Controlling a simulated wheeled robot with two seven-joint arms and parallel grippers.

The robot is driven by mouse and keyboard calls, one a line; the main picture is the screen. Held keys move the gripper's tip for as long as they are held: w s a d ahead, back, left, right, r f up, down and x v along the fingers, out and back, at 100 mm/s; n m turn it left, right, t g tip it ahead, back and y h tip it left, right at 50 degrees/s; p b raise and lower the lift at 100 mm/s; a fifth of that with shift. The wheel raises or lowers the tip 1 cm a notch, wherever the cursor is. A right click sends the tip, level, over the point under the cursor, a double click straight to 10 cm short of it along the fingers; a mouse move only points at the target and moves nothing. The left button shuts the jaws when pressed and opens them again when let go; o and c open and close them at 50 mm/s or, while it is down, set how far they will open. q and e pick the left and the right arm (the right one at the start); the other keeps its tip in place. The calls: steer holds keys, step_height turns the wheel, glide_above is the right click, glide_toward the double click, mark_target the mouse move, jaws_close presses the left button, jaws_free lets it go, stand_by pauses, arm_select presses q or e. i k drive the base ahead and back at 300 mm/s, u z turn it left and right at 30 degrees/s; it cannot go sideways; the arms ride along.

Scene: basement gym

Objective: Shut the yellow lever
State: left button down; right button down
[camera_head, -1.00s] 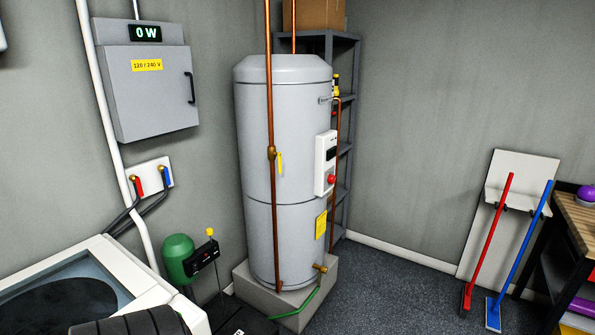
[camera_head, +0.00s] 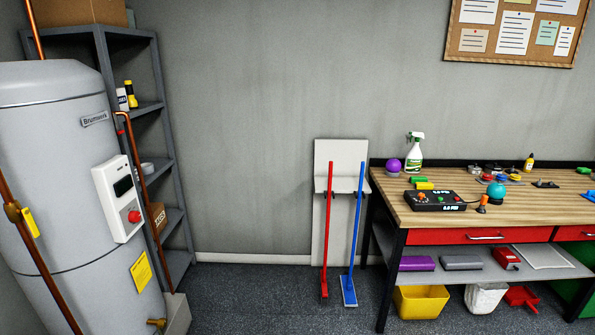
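The yellow lever (camera_head: 30,222) is on a brass valve on the copper pipe (camera_head: 43,268) in front of the grey water heater (camera_head: 60,170), at the left edge of the head view. The lever lies roughly along the pipe, which looks tilted in this view. Neither of my grippers shows in the head view, so I cannot see whether they are open or shut.
A wooden workbench (camera_head: 420,214) with a control box (camera_head: 434,201) and small items stands at the right. Red (camera_head: 328,230) and blue (camera_head: 354,235) long-handled tools lean at a wall board. A grey shelf (camera_head: 178,225) stands behind the heater. The floor between is clear.

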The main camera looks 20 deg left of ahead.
mark_target(35, 231)
steer(key=u, duration=0.15)
steer(key=i, duration=2.1)
steer(key=u, duration=1.3)
steer(key=i, duration=1.1)
steer(key=u, duration=1.4)
steer(key=i, duration=0.35)
steer(key=u, duration=0.25)
